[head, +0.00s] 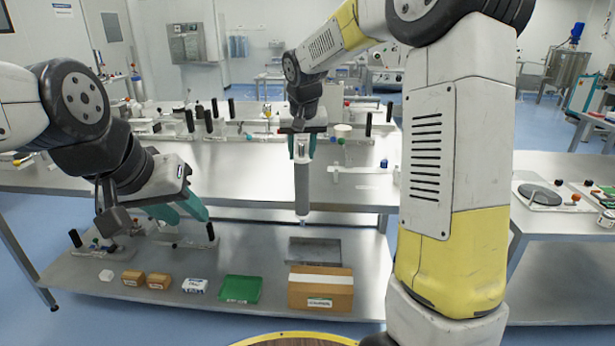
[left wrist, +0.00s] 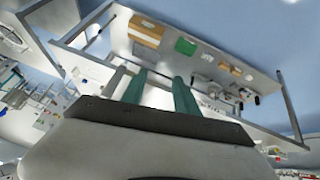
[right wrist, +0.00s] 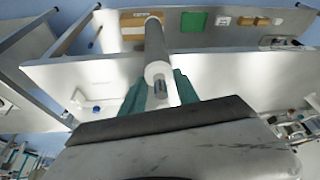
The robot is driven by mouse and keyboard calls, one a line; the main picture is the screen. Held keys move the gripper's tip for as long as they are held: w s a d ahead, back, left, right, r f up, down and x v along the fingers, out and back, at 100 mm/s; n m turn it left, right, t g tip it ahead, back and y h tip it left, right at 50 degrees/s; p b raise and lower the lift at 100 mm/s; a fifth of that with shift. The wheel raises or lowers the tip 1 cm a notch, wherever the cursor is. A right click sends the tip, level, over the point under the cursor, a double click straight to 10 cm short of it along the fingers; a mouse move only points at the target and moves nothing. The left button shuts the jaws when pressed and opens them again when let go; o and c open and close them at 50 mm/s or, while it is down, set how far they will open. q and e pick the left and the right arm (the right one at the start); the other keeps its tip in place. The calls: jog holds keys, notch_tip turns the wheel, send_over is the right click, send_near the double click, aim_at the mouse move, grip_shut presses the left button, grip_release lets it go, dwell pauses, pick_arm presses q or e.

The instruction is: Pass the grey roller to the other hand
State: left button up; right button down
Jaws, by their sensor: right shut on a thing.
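The grey roller (head: 302,188) hangs nearly upright below my right gripper (head: 302,148), which is shut on its upper end. In the right wrist view the roller (right wrist: 154,45) points away between the teal fingers of the right gripper (right wrist: 160,92), with its pale end and short shaft toward me. My left gripper (head: 180,211) is to the left of the roller and apart from it, tilted down to the right. Its teal fingers are parted with nothing between them; the left wrist view also shows this gap at the left gripper (left wrist: 160,92).
A steel worktable (head: 250,175) with several fixtures lies behind the roller. Its lower shelf (head: 90,275) carries a large cardboard box (head: 320,290), a green tray (head: 240,289), a grey metal tray (head: 314,251) and small cartons (head: 158,281). The space between the grippers is clear.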

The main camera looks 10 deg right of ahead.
pick_arm(q)
jog(key=o, duration=0.3)
jog(key=shift+o, duration=1.4)
jog(key=w+d+t, duration=0.2)
jog(key=w, duration=0.7)
jog(key=w+d+f+m+t, duration=0.1)
jog(key=w+d+t, duration=0.1)
jog(key=w, duration=0.6)
jog(key=shift+w+d+m+t+h, duration=0.3)
jog(key=shift+w+d+h, duration=0.1)
jog(key=w+d+f+m+t+h, duration=0.1)
jog(key=w+d+t, duration=0.2)
jog(key=w+d, duration=0.3)
jog(key=w+d+m+t+h, duration=0.1)
jog(key=w+d, duration=0.6)
jog(key=w, duration=0.7)
jog(key=shift+w+d+f+t+h, duration=0.3)
jog(key=shift+t+h, duration=0.4)
jog(key=shift+t, duration=0.3)
pick_arm(e)
jog(key=w+a+r, duration=0.2)
jog(key=r, duration=0.4)
jog(key=w+a+r, duration=0.2)
jog(key=a+r, duration=0.1)
jog(key=r, duration=0.3)
jog(key=shift+w, duration=0.35)
